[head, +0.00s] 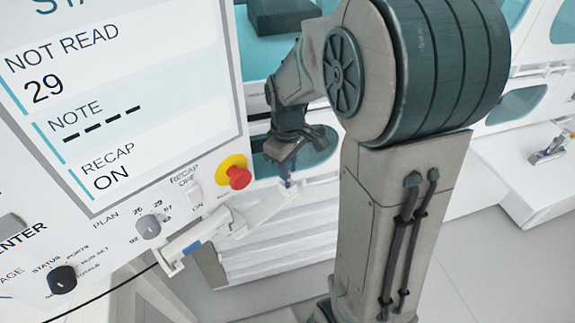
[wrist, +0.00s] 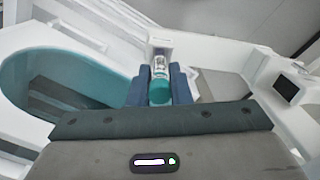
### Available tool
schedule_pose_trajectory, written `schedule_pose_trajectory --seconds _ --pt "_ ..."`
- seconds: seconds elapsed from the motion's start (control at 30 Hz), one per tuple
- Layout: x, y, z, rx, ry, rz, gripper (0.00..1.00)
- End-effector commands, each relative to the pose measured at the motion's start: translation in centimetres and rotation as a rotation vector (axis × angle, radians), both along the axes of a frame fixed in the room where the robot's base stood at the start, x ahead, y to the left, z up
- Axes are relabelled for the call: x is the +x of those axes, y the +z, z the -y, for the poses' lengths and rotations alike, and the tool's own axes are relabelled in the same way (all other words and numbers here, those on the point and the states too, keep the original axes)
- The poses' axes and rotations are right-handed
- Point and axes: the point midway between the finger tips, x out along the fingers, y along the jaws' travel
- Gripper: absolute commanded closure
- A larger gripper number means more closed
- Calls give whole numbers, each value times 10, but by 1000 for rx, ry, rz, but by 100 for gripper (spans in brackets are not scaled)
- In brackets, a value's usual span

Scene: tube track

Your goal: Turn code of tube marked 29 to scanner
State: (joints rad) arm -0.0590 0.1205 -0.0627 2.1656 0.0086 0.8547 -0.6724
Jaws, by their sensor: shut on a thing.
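My gripper (wrist: 160,88) is shut on a tube (wrist: 160,70) with a teal cap, which shows between the two blue fingers in the wrist view. The tube's lower end is at a small white holder, and I cannot tell whether it is seated in it. The number and code on the tube are too small to read. In the head view my gripper (head: 285,178) is down over the end of a white track (head: 262,212). The screen (head: 110,95) reads NOT READ, 29, NOTE with dashes, and RECAP ON. I cannot make out the scanner for sure.
The panel has a red button (head: 238,177) on a yellow base and several knobs, one of them the plan knob (head: 148,227). A small dark display (wrist: 286,88) stands at the right in the wrist view. My arm hides part of the bench.

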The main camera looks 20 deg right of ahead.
Motion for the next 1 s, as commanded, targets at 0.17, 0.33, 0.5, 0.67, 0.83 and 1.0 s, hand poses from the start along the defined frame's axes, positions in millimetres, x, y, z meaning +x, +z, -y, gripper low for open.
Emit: schedule_pose_trajectory --seconds 0.17,0.33,0.5,0.67,0.83,1.0 --pt "0 -2 0 0 0 0 95" --pt "0 -2 0 0 0 0 71" --pt "0 -2 0 0 1 0 57" --pt "0 -1 0 0 1 0 57" --pt "1 13 0 -1 1 4 57" --pt "1 47 0 0 1 6 57"
